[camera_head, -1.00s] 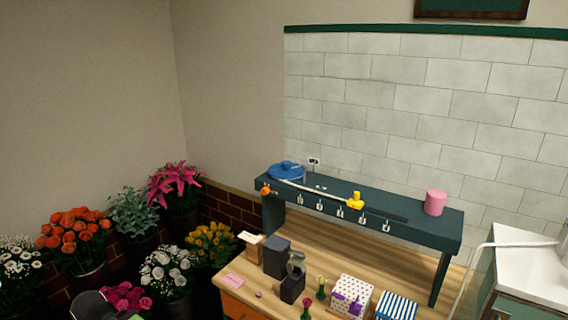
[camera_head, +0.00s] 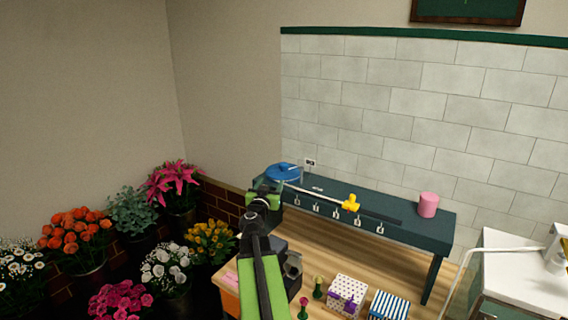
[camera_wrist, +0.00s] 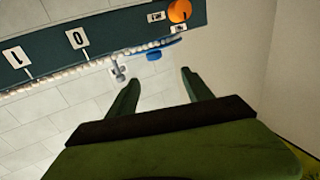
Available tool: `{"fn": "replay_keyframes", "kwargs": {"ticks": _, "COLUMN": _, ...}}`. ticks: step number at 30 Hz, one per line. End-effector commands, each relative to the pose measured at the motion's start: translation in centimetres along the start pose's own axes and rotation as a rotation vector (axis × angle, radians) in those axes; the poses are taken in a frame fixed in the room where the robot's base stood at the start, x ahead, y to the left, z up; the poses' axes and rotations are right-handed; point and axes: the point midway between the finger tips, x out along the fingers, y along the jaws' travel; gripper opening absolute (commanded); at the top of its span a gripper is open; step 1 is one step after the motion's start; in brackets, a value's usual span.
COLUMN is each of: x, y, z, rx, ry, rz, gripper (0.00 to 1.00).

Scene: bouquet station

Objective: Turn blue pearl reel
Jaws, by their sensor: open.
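The blue pearl reel (camera_head: 283,172) sits on the left end of the dark green shelf (camera_head: 435,236). A pale strand (camera_head: 318,193) runs from it along the shelf to a yellow piece (camera_head: 351,203). My gripper (camera_head: 268,190) is just in front of the shelf's left end, below the reel in the head view. In the wrist view my gripper (camera_wrist: 160,75) has its two fingers apart with nothing between them. The reel shows there as a blue edge with a blue knob (camera_wrist: 154,55) beyond the fingertips, apart from them. An orange knob (camera_wrist: 179,11) is near it.
Numbered tags and small hooks line the shelf front. A pink cylinder (camera_head: 428,204) stands on the shelf's right. Below, a spotted box (camera_head: 346,290) and a striped box (camera_head: 388,305) are on the wooden bench. Flower buckets fill the left.

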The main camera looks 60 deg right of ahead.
Motion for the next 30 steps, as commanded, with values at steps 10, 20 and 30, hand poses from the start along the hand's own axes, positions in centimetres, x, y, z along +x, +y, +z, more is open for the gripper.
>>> {"fn": "replay_keyframes", "kwargs": {"ticks": 10, "x": 2.5, "y": 1.2, "z": 0.1, "rx": -0.001, "ry": -0.006, "rz": 0.033, "gripper": 0.59}}
{"fn": "replay_keyframes", "kwargs": {"ticks": 20, "x": 10.9, "y": 1.4, "z": 0.2, "rx": -0.001, "ry": -0.006, "rz": 0.032, "gripper": 0.59}}
{"fn": "replay_keyframes", "kwargs": {"ticks": 30, "x": 17.1, "y": 1.6, "z": 0.2, "rx": -0.001, "ry": -0.006, "rz": 0.030, "gripper": 0.59}}
